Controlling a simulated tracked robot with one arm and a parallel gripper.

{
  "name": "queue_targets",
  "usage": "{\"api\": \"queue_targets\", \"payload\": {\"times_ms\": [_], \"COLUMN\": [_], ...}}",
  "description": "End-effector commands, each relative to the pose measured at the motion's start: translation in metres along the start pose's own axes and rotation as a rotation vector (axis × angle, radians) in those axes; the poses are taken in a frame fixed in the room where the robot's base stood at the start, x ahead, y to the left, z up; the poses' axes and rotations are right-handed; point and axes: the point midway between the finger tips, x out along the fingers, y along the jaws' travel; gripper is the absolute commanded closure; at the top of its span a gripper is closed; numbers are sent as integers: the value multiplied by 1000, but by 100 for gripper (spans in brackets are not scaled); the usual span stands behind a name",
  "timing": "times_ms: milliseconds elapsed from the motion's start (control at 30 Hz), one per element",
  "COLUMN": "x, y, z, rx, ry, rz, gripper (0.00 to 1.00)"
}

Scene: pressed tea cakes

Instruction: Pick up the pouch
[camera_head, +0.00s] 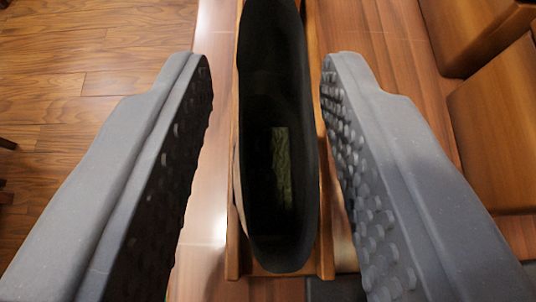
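The pouch (262,228) is dark, nearly black, and stands in the middle of the view with its long, narrow mouth open toward the camera. A flat green piece (282,165) shows inside it. My gripper (267,68) is open, with one grey, studded finger on each side of the pouch. Gaps show between both fingers and the pouch, so neither appears to touch it. The pouch sits in a narrow wooden holder (233,262), whose edges show along both sides and at the near end. The pouch's outer sides and bottom are mostly hidden.
The holder is on a reddish wooden tabletop (209,228) with bright reflections. Brown wooden blocks, perhaps seats (497,120), stand at the right. A wooden plank floor (75,70) lies at the left. A dark item at the lower right is partly hidden by the right finger.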

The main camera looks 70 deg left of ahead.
Motion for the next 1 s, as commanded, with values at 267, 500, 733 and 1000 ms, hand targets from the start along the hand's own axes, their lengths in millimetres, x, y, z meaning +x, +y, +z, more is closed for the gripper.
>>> {"api": "queue_targets", "payload": {"times_ms": [267, 500, 733, 1000], "x": [0, -1, -3, -14], "y": [0, 0, 0, 0], "z": [0, 0, -4, -26], "rx": [0, 0, -2, -4], "ry": [0, 0, 0, 1], "rz": [0, 0, 1, 1], "gripper": [100, 100, 100, 100]}}
